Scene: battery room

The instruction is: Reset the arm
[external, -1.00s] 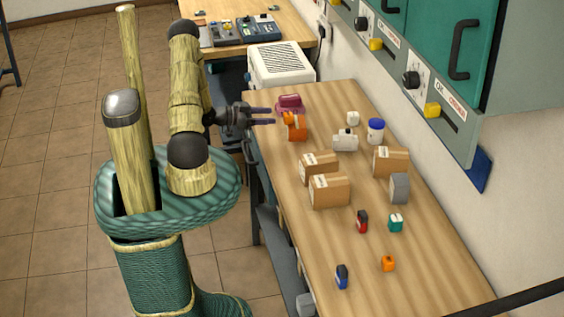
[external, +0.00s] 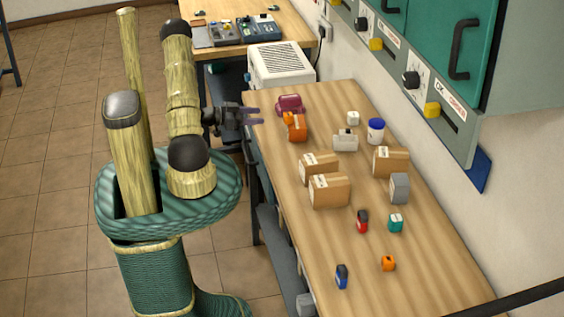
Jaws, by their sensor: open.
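My arm is bent beside my column, with its forearm angled over my base at the left of the workbench. My gripper (external: 256,115) is open and empty, pointing right at the bench's left edge. Its fingertips are just left of a dark pink object (external: 289,104) and an orange object (external: 296,127), and appear apart from both. The wooden workbench (external: 420,275) runs from the back toward the front right.
Cardboard boxes (external: 330,190), a white jar with a blue lid (external: 376,131), a grey item (external: 399,188) and several small coloured blocks (external: 362,221) stand on the bench. A white vented unit (external: 281,66) is behind. Wall cabinets (external: 440,60) overhang at right. Floor at left is clear.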

